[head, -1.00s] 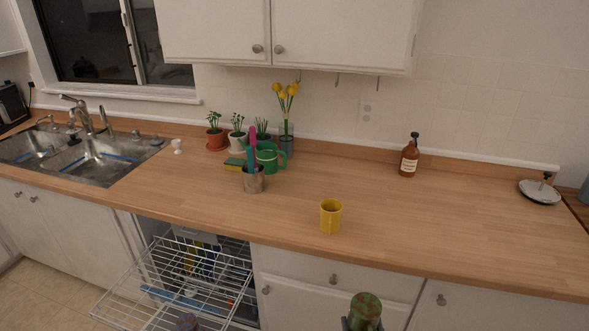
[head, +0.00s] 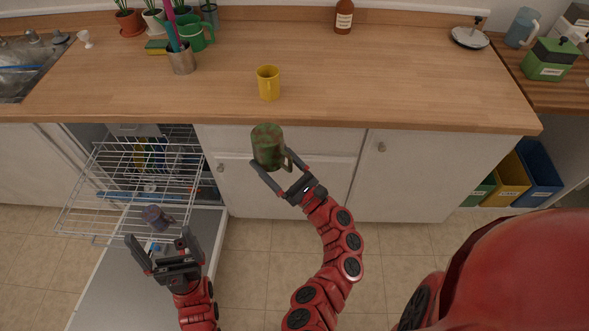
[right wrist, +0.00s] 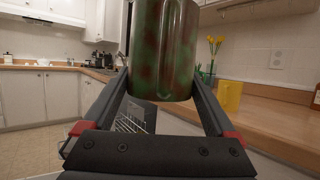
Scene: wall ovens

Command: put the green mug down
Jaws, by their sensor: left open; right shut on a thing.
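The green mug (head: 268,146), mottled with reddish brown, is upright in my right gripper (head: 274,172), in front of the counter's front edge. The right wrist view shows the mug (right wrist: 165,50) between the two fingers of my right gripper (right wrist: 163,92). My right gripper is shut on it. My left gripper (head: 158,248) is open and empty at the lower left, near the open dishwasher. The wooden counter (head: 400,85) lies beyond the mug, with a wide bare stretch to the right.
A yellow mug (head: 268,84) stands near the counter's front edge. A metal cup (head: 181,60) with utensils and a green watering can (head: 196,35) are further left. A dark mug (head: 155,217) is on the pulled-out dishwasher rack (head: 110,190). A brown bottle (head: 344,16) stands at the back.

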